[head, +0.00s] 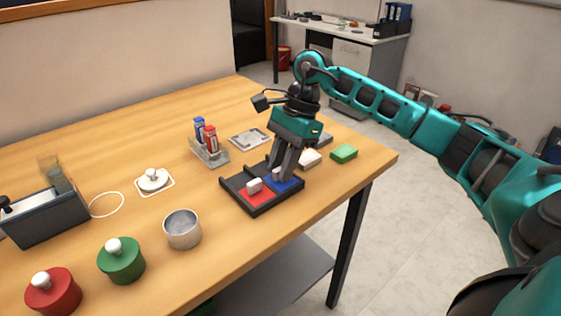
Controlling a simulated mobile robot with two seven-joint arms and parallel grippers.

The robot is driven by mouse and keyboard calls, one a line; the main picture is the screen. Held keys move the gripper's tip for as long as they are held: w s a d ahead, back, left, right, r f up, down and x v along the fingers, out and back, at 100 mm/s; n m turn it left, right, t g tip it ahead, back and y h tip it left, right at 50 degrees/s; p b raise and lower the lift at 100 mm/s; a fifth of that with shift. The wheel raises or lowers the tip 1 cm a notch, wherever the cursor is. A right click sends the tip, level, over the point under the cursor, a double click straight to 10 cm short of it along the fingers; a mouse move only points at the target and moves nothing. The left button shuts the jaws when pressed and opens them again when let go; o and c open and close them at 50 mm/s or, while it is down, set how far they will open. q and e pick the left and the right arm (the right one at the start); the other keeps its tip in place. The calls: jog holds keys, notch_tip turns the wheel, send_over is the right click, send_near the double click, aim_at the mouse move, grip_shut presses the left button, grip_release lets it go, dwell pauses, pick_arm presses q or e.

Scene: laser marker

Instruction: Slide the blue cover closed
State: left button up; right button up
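The blue cover (290,184) lies flat in the right half of a dark two-part tray (263,208). Its pale knob (277,173) shows at the fingertips of my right gripper (281,174), which points down over the cover. The fingers partly hide the knob and the back of the cover, so I cannot tell whether they grip it. A red cover (257,197) with a white knob lies in the left half of the tray. My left gripper is not in view.
A metal cup (183,229), a green lidded pot (122,261) and a red one (53,291) stand to the front left. A holder with markers (209,151) stands behind the tray. A green block (344,154) lies near the table's right edge.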

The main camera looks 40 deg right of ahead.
jog(key=shift+o, duration=1.2)
pick_arm(q)
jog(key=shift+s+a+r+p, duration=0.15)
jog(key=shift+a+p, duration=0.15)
jog(key=shift+p, duration=0.3)
pick_arm(e)
jog(key=v, duration=1.3)
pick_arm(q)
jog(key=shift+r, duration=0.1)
pick_arm(e)
jog(key=shift+f, duration=0.1)
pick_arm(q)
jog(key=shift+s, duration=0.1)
